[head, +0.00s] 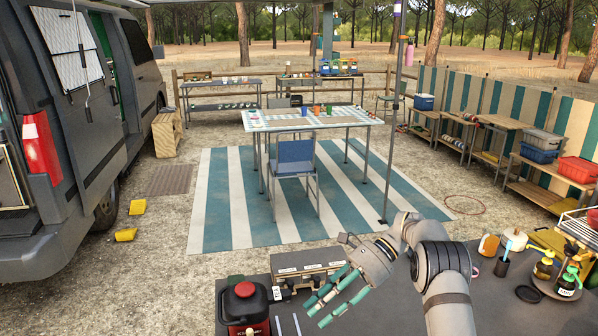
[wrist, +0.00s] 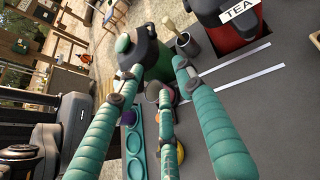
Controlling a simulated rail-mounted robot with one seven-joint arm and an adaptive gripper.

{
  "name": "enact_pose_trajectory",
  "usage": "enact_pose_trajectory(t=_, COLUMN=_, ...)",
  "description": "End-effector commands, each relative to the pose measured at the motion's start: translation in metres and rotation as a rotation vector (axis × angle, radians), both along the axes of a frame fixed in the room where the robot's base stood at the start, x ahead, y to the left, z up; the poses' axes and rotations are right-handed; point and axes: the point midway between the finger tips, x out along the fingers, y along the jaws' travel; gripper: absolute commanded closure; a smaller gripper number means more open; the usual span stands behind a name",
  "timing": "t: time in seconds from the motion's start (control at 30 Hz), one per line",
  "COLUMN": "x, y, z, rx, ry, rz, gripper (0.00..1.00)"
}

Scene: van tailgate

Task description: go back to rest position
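My gripper (head: 314,311) hangs over the dark countertop (head: 400,318) at the bottom of the head view, its teal fingers spread and pointing down to the left. In the wrist view the fingers (wrist: 155,84) are apart, and I see nothing held between them. A green-lidded dark pot (wrist: 145,52) lies beyond the fingertips. A teal tray with round wells (wrist: 136,144) shows partly behind the fingers. Whether a fingertip touches anything cannot be told.
A red and black container (head: 246,303) stands left of my gripper; the wrist view shows a TEA label (wrist: 239,13). A dark cup (wrist: 188,46) and pale strips (wrist: 235,82) are nearby. Pump bottles (head: 544,265) stand at the right. A table (head: 300,120) stands on the striped rug beyond.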

Motion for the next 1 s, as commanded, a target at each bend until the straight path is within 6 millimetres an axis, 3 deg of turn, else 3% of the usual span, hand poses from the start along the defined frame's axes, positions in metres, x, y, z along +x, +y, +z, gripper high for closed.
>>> enact_pose_trajectory(t=0.2, x=0.005, y=-0.025, z=-0.017, rx=0.001, ry=0.008, rz=-0.051, gripper=0.63)
enact_pose_trajectory(t=0.4, x=0.007, y=-0.034, z=-0.021, rx=0.001, ry=0.01, rz=-0.068, gripper=0.63)
enact_pose_trajectory(t=1.0, x=0.004, y=-0.024, z=-0.012, rx=-0.009, ry=-0.007, rz=-0.043, gripper=0.63)
